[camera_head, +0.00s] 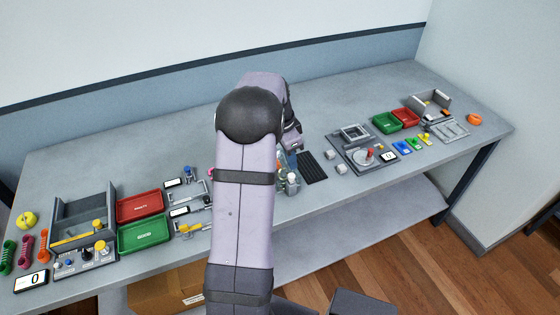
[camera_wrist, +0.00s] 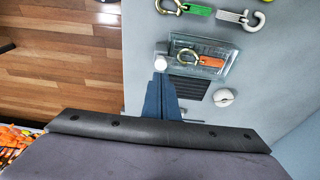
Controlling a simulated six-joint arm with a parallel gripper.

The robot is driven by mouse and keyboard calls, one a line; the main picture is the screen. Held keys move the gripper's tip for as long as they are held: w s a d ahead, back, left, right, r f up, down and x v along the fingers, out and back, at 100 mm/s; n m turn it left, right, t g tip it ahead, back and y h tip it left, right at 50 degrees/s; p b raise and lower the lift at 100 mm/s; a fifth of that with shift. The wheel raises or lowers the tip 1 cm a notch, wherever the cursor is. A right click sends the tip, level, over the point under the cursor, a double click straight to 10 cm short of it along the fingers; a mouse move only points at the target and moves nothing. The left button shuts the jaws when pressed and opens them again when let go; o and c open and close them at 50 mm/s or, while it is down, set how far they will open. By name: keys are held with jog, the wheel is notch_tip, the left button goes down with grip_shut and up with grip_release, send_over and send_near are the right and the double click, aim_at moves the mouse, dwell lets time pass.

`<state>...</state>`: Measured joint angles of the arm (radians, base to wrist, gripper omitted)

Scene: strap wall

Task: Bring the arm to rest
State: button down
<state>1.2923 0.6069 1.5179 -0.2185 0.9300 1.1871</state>
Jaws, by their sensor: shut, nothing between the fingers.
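My arm (camera_head: 243,200) rises through the middle of the head view and bends over the bench, hiding part of it. My gripper (camera_wrist: 161,78) shows in the wrist view as two dark blue fingers, shut together with nothing between them. It points over the bench, beside a ribbed black mat (camera_wrist: 192,88) and near a white round thing (camera_wrist: 160,63). In the head view the fingers are mostly hidden behind the arm. I cannot tell how high the fingertips are above the bench.
A clear tray (camera_wrist: 217,53) holds a hook with an orange tag (camera_wrist: 210,62). The bench (camera_head: 335,90) carries red trays (camera_head: 139,206), green trays (camera_head: 145,236), a grey bin (camera_head: 84,212) and a grey fixture (camera_head: 357,150). The back strip of the bench is clear.

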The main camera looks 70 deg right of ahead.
jog(key=shift+r+p, duration=0.85)
jog(key=shift+r, duration=0.6)
jog(key=c, duration=2.4)
grip_release()
notch_tip(320, 180, up, 6)
jog(key=p, duration=0.4)
jog(key=shift+p, duration=0.3)
